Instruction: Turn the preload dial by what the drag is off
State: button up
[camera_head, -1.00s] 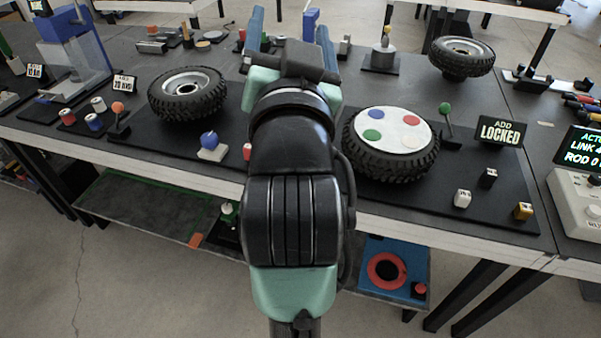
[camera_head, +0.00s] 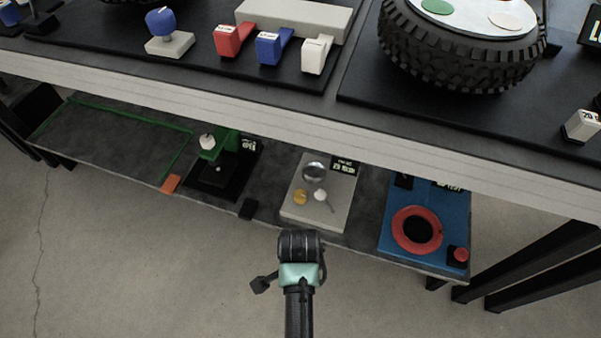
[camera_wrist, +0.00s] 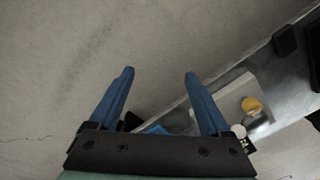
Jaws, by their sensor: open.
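On the lower shelf, a pale grey plate (camera_head: 298,209) carries a silver round part (camera_head: 314,171), a yellow knob (camera_head: 300,197), a small white knob (camera_head: 320,196) and a dark display (camera_head: 343,167) too small to read. I cannot tell which part is the preload dial. In the wrist view, the yellow knob (camera_wrist: 251,104) and white knob (camera_wrist: 238,131) show at the right, beyond my right finger. My gripper (camera_wrist: 159,73) is open and empty, its blue fingers over bare floor in that view. In the head view my own arm hides the fingers, just in front of the shelf.
A blue plate (camera_head: 455,212) with a red ring (camera_head: 393,229) and red button (camera_head: 460,254) lies right on the shelf. A green device (camera_head: 226,147) stands left. The tabletop edge (camera_head: 200,116) overhangs behind, with red, blue and white blocks and a tyre (camera_head: 455,60) above.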

aim_at(299, 197)
jog(key=i, duration=0.95)
